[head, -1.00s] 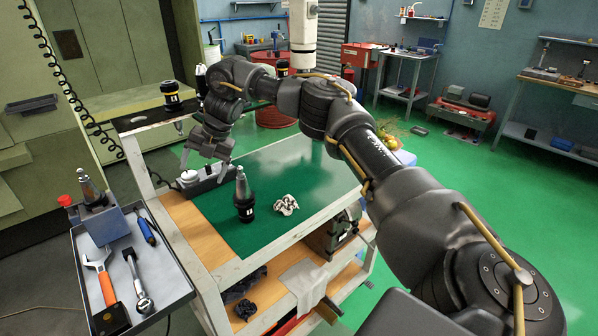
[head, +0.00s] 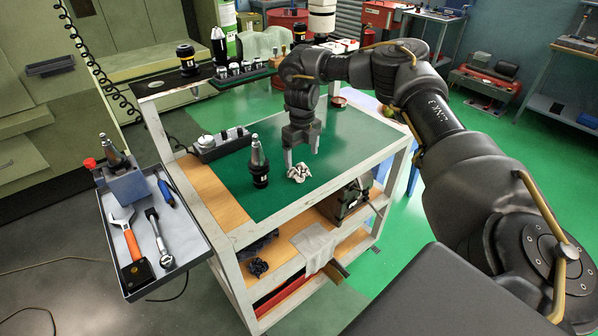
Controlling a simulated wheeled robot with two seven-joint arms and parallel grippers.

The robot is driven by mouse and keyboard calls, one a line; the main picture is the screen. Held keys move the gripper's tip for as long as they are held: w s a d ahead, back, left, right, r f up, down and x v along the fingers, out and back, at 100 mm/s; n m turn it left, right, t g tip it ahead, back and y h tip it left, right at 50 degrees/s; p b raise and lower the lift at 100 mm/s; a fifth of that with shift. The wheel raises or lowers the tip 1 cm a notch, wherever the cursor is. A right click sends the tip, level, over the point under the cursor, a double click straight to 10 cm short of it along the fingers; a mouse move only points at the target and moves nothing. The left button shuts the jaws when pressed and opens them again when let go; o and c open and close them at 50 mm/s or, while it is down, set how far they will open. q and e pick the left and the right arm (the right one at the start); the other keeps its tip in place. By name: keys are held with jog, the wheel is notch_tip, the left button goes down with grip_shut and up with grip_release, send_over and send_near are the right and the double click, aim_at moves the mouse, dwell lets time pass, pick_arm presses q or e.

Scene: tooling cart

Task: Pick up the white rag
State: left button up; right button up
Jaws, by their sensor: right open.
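Whether a fingertip touches the rag cannot be told from this angle. My left gripper is not in view.
A dark tool holder with a metal tip (head: 259,165) stands upright close left of the rag. A grey-white cloth (head: 317,243) hangs over the lower shelf. A side tray (head: 183,243) holds hand tools. The mat's right part is clear.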

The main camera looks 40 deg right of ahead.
aim_at(300, 170)
jog(key=shift+f, duration=0.75)
jog(key=f, duration=0.1)
jog(key=f+p, duration=0.2)
jog(key=shift+w+a+f, duration=0.1)
jog(key=shift+w+f, duration=0.15)
jog(key=shift+f, duration=0.65)
jog(key=c, duration=1.1)
jog(key=shift+r, duration=0.55)
notch_tip(300, 170, up, 8)
jog(key=shift+f+b, duration=0.15)
jog(key=shift+b, duration=1)
jog(key=shift+r, duration=0.65)
